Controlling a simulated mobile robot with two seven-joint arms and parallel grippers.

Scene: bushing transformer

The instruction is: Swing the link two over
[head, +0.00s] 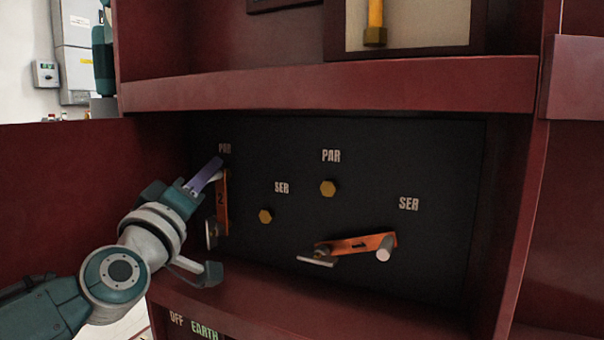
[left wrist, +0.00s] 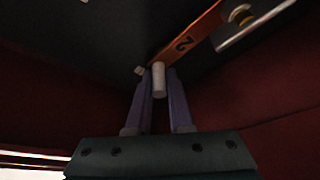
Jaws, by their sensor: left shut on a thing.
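Link two (head: 222,205) is an orange bar marked "2" at the left of the dark panel. It stands nearly upright, its top end by the left "PAR" label and its lower end at a grey bar handle (head: 211,235). My left gripper (head: 213,172) is at the top end. In the left wrist view my left gripper (left wrist: 160,88) has its two purple fingers shut on the link's pale round peg (left wrist: 159,80). The link's "2" also shows there on the orange bar (left wrist: 190,40). My right gripper is not in view.
Link one (head: 350,245) slants across the lower panel, its white peg under the right "SER" label. Bare yellow hex studs stand by the left "SER" (head: 265,216) and the middle "PAR" (head: 328,188). Red cabinet walls and a lower ledge (head: 330,315) frame the recess.

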